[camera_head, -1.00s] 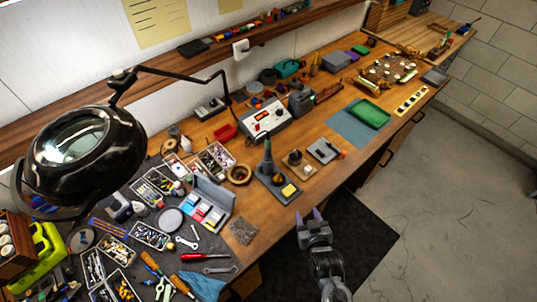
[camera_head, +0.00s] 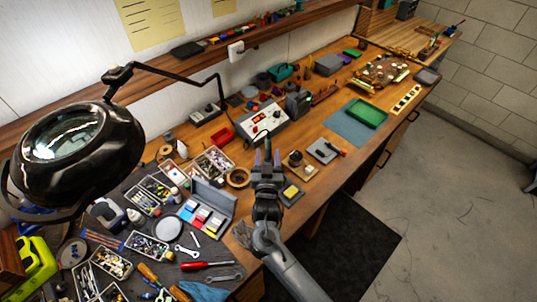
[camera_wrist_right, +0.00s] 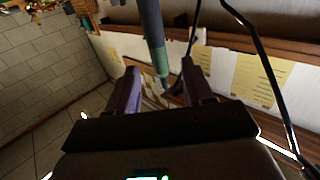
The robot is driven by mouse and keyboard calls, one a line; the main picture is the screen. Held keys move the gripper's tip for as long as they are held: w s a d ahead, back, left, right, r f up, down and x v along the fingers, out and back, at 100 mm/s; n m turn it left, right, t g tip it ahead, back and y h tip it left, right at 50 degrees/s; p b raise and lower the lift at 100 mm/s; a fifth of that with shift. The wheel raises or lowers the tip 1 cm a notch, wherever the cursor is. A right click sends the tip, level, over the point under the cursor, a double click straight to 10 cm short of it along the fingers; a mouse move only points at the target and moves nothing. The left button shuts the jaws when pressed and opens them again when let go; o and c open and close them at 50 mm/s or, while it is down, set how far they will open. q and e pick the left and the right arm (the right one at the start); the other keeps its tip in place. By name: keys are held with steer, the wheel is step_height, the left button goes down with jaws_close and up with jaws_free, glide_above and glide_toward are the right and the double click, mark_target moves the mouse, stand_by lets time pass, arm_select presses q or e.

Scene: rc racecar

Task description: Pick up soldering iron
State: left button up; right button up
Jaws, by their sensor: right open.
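The soldering iron (camera_wrist_right: 153,35) is a grey-green handle with a thin tip in the right wrist view. It comes down from the top and its lower part shows between the two fingers of my right gripper (camera_wrist_right: 160,88), with gaps beside it. In the head view my right gripper (camera_head: 267,157) is open over the iron's stand and hides most of the iron. The stand's base (camera_head: 298,199) shows beside the gripper, with a yellow sponge (camera_head: 291,191) on it. My left gripper is not in view.
A grey soldering station (camera_head: 263,122) stands behind the gripper. A brown tape roll (camera_head: 238,178) and an open box of coloured parts (camera_head: 205,207) lie to the left. A magnifier lamp (camera_head: 75,145) hangs at the left. A green tray (camera_head: 366,113) lies to the right.

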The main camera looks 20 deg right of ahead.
mark_target(268, 148)
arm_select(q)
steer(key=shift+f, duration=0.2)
arm_select(e)
steer(key=shift+w+d, duration=0.1)
steer(key=shift+w, duration=0.15)
arm_select(q)
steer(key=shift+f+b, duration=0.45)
steer(key=shift+b, duration=0.05)
arm_select(e)
steer(key=shift+w+d+f, duration=0.2)
steer(key=shift+w, duration=0.2)
arm_select(q)
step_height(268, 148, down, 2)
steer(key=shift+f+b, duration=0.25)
steer(key=shift+b, duration=1)
arm_select(e)
steer(key=x, duration=0.3)
steer(key=shift+f, duration=0.2)
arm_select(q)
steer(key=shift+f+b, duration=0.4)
arm_select(e)
steer(key=shift+w+d+r, duration=0.15)
steer(key=shift+w+d, duration=0.1)
steer(key=shift+w, duration=0.4)
steer(key=shift+c, duration=0.4)
steer(key=c, duration=0.8)
steer(key=shift+c, duration=0.2)
